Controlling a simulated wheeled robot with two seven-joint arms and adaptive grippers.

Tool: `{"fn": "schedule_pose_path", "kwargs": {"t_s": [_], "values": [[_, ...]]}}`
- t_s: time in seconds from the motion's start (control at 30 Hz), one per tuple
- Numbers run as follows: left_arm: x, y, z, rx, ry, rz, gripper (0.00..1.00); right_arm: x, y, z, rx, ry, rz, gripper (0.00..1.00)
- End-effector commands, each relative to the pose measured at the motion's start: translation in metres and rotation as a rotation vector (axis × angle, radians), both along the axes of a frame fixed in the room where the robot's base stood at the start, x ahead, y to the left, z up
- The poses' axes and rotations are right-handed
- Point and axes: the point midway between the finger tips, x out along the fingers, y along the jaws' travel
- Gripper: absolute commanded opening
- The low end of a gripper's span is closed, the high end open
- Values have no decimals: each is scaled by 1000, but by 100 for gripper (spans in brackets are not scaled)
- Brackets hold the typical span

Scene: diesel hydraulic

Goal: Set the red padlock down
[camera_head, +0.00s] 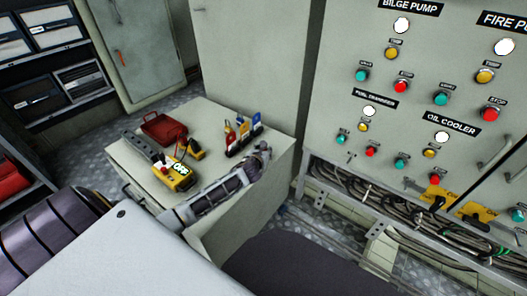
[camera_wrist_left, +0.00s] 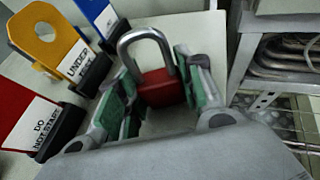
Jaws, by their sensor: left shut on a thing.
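The red padlock (camera_wrist_left: 163,88) has a grey steel shackle that points up in the left wrist view. My left gripper (camera_wrist_left: 155,95) is shut on its red body, with green pads on both sides. In the head view my left gripper (camera_head: 260,158) is over the right edge of the grey cabinet top (camera_head: 205,118), beside the tag stand. I cannot make out the padlock there. Whether the padlock touches the top cannot be told. My right gripper is not in view.
Red, yellow and blue tags (camera_head: 241,130) stand in black holders close to my left gripper. A red tray (camera_head: 164,129), a yellow meter (camera_head: 177,174) and a dark strip (camera_head: 138,145) lie further left. A control panel (camera_head: 420,90) rises at the right.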

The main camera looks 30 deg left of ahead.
Motion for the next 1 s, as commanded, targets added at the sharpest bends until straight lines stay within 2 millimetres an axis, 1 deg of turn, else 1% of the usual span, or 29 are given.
{"fn": "schedule_pose_path", "kwargs": {"t_s": [0.03, 0.4, 0.8, 0.83, 1.0], "values": [[-1, 0, -5, -1, 7, 1, 18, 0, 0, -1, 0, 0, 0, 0], [-3, 0, -14, -2, 15, 1, 18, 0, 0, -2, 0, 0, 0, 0], [-5, -2, -19, -7, 21, 0, 18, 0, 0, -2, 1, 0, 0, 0], [-5, -2, -19, -7, 21, 0, 41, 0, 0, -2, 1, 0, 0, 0], [-5, -2, -19, -6, 21, 1, 62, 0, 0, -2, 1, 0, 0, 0]]}}
